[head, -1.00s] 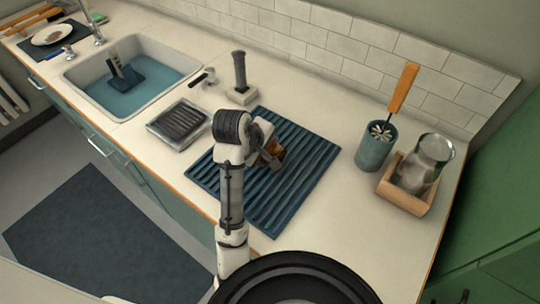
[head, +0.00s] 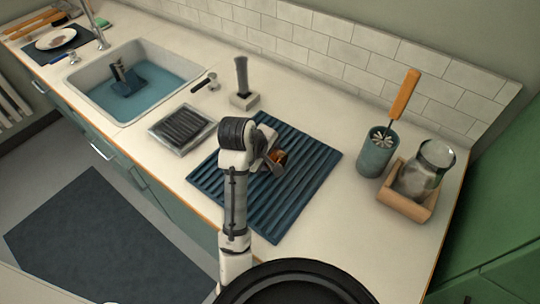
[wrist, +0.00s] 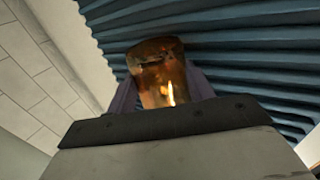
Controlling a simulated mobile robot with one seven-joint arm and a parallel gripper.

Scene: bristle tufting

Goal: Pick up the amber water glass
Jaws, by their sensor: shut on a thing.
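The amber water glass (wrist: 158,66) shows in the wrist view between the two fingers of my gripper (wrist: 160,92), which is shut on it. In the head view the glass (head: 277,157) is a small amber patch at the end of my arm, over the ribbed blue drying mat (head: 303,190). My gripper (head: 268,164) is partly hidden there by my own wrist. I cannot tell whether the glass touches the mat or is held a little above it.
A teal cup (head: 376,155) with an orange-handled brush (head: 405,95) and a glass jar (head: 425,168) in a wooden tray (head: 404,202) stand to the right. A metal rack tray (head: 182,130), a grey-handled tool in a holder (head: 243,85) and the sink (head: 95,75) are to the left.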

